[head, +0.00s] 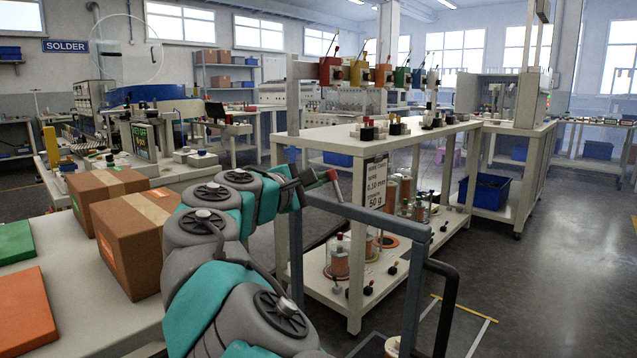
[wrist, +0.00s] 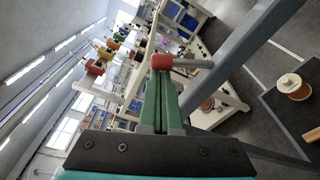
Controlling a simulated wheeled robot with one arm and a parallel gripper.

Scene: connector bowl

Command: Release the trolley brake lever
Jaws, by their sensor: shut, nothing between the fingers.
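The brake lever has a red grip (head: 332,175) at its upper end, beside the trolley's grey-blue frame (head: 372,215). In the wrist view the red grip (wrist: 162,62) sits on a pale grey rod (wrist: 193,64) that runs right toward the frame bar (wrist: 237,55). My gripper (head: 318,179) is shut and empty, just left of the red grip in the head view. Its green fingers (wrist: 161,78) point at the grip in the wrist view and their tips overlap its lower edge. I cannot tell whether they touch it. The lever's pivot is not clear.
A cardboard box (head: 135,245) stands on the table left of my arm. A white shelf bench (head: 352,262) with spools stands behind the trolley frame. A black bent handle (head: 447,285) rises at the frame's right. Open floor (head: 545,260) lies to the right.

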